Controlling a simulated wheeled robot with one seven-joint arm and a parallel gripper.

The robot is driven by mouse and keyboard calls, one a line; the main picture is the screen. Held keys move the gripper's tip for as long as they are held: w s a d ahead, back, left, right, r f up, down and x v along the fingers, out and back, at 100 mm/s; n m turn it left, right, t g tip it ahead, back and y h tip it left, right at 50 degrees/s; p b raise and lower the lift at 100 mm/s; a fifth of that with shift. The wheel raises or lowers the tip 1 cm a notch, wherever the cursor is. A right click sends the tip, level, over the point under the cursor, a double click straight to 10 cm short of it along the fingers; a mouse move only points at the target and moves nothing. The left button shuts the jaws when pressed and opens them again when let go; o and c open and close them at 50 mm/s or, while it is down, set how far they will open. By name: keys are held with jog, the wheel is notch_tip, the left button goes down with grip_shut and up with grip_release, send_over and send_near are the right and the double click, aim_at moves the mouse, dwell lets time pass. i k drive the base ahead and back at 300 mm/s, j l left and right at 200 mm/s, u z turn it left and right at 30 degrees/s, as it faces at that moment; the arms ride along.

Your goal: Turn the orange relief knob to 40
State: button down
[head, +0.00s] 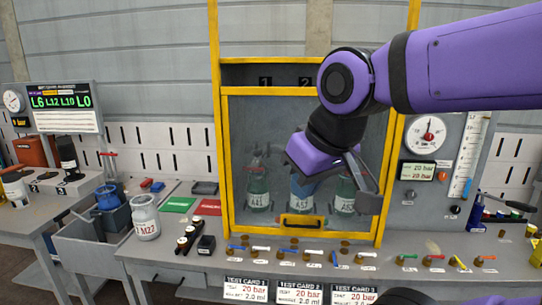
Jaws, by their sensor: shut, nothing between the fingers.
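I cannot pick out the orange relief knob with certainty. My gripper (371,202) is in front of the right side of the yellow-framed cabinet. It is shut and empty, and it appears clear of the small knobs and levers. My purple arm reaches in from the upper right. The round gauge (429,133) on the right panel has a red needle, and a display (426,171) below it shows 20 bar lines.
The cabinet (222,160) holds several labelled bottles, partly hidden by my arm. A row of coloured levers (434,257) lines the bench front. A white jar (146,217) stands to the left. A black-handled lever (507,202) projects at the right.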

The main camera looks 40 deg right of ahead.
aim_at(442, 175)
jog(key=z, duration=2)
